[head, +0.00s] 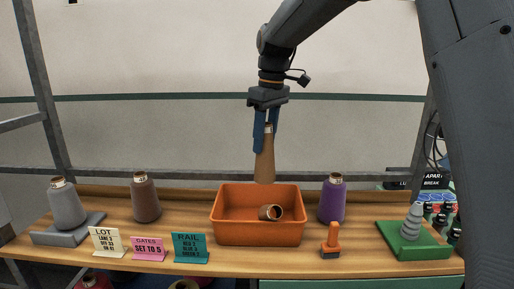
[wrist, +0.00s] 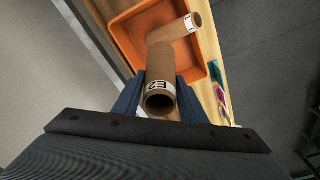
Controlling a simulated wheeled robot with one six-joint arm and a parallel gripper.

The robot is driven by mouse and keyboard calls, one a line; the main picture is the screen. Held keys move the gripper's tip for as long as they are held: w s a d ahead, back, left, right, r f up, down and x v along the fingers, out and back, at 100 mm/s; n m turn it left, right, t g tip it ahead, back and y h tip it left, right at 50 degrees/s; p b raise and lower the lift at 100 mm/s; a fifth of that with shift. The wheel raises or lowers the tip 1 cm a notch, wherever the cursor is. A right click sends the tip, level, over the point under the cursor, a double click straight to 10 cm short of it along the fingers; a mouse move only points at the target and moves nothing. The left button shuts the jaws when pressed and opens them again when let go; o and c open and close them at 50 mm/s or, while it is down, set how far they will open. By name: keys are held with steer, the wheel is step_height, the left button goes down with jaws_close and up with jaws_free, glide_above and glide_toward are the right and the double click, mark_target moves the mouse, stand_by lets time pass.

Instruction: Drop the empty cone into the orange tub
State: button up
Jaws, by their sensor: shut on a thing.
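My gripper (head: 266,130) points down above the orange tub and is shut on a brown, bare cardboard cone (head: 264,165). In the head view the cone hangs upright, wide end down, above the tub's back part and apart from it. The orange tub (head: 258,234) stands on the wooden shelf. Another bare brown cone (head: 270,212) lies on its side inside the tub; it also shows in the wrist view (wrist: 174,28).
A grey cone (head: 66,206) on a grey stand, a brown cone (head: 145,200) and a purple cone (head: 332,202) stand along the shelf (head: 185,222). Cards (head: 149,248), an orange-handled tool (head: 331,240) and a green block with a grey stepped peg (head: 411,222) sit near the front.

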step_height(320, 180, down, 6)
steer(key=b, duration=0.5)
steer(key=shift+s+a, duration=0.1)
steer(key=shift+a, duration=0.05)
steer(key=shift+r, duration=0.1)
steer(key=o, duration=1.3)
steer(key=shift+s+d+r+b, duration=0.15)
steer(key=shift+r+b, duration=0.25)
steer(key=shift+r, duration=0.9)
steer(key=shift+s+d+r+b, duration=0.15)
steer(key=shift+r+b, duration=0.25)
steer(key=shift+r, duration=0.85)
steer(key=shift+d+r+b, duration=0.15)
steer(key=shift+r+b, duration=0.25)
steer(key=shift+r, duration=0.9)
